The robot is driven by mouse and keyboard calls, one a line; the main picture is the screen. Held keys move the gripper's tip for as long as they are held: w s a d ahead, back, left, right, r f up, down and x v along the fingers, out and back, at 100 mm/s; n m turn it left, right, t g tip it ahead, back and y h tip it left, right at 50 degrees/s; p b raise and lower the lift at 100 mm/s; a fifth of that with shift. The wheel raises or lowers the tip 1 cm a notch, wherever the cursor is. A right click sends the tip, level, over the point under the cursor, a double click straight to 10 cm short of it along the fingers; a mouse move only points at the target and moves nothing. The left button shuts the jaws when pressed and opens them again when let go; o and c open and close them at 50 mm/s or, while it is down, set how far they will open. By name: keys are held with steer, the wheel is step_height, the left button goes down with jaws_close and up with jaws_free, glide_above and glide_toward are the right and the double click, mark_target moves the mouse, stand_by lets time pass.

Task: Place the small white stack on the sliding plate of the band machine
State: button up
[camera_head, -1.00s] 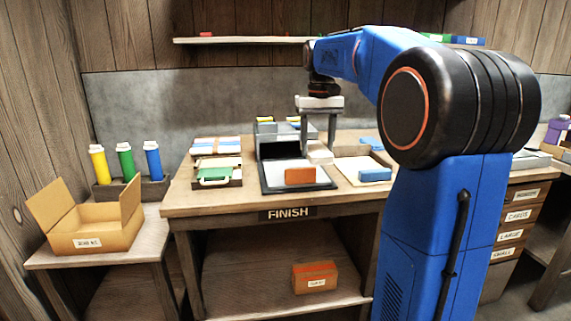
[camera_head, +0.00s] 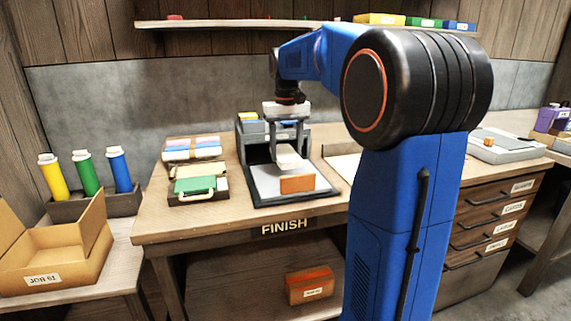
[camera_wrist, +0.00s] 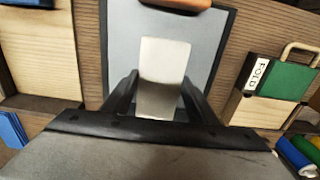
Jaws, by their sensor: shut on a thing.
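My gripper (camera_head: 288,143) is shut on the small white stack (camera_head: 289,160), which also shows between the fingers in the wrist view (camera_wrist: 163,75). The stack hangs over the grey sliding plate (camera_head: 268,182) of the band machine (camera_head: 248,133). I cannot tell whether its underside touches the plate. The plate has a dark frame, and an orange block (camera_head: 297,184) sits at its front edge. In the wrist view the plate (camera_wrist: 120,45) lies beyond and around the stack. Part of the machine is hidden behind my gripper.
A green block with a handle, marked FOLD (camera_head: 195,185), and a tray of coloured stacks (camera_head: 190,150) lie left of the machine. A pale board (camera_head: 343,165) lies to the right, partly behind my arm. An open JOB 61 box (camera_head: 50,255) stands on the left side table.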

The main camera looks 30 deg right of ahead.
mark_target(286, 154)
steer(key=shift+f, duration=2.2)
steer(key=o, duration=1.2)
steer(key=shift+f, duration=0.15)
step_height(286, 154, up, 12)
steer(key=shift+r, duration=0.15)
steer(key=shift+s, duration=0.1)
